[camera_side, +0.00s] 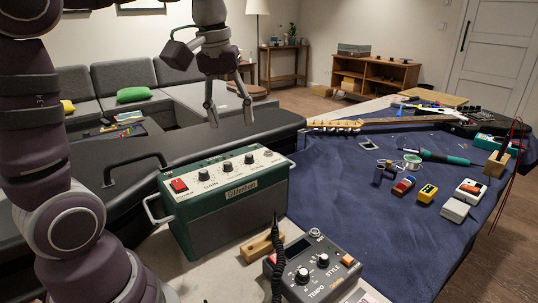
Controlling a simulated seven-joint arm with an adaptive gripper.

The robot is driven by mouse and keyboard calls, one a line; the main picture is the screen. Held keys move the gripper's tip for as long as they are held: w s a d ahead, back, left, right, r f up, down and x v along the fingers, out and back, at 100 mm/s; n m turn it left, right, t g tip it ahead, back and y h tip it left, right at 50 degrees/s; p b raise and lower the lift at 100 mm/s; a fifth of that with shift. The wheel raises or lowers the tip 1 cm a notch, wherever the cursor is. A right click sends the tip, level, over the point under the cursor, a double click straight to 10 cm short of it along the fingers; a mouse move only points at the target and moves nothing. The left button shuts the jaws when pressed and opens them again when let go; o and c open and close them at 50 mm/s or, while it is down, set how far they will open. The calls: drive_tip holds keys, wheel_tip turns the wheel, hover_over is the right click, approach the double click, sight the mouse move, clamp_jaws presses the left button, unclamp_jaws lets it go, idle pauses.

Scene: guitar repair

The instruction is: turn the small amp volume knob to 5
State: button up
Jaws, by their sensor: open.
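The small green amp (213,232) stands at the centre left on the light table. Its cream top panel carries a red switch (179,186) at the left end and a row of black knobs. The knob at the left (204,175) has a label that seems to read GAIN. Two more knobs (227,166) and (249,158) follow to its right. Their labels and pointer settings are too small to read, so I cannot tell which is volume. My gripper (230,113) hangs above and behind the amp in the picture, open and empty, fingers pointing down, apart from the panel.
A grey pedal unit (318,272) with knobs and a coiled cable (278,262) stands in front of the amp, beside a wooden block (258,247). The blue mat (400,235) at right holds a guitar neck (400,121), a soldering iron (445,157) and small pedals. The space above the amp is clear.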

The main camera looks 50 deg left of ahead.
sight(227, 163)
drive_tip(key=w+a+f+n+g, duration=0.1)
drive_tip(key=w+a+n+g, duration=0.1)
drive_tip(key=a+n, duration=0.35)
drive_tip(key=f, duration=1)
drive_tip(key=shift+a+f, duration=0.1)
drive_tip(key=shift+a, duration=0.15)
clamp_jaws()
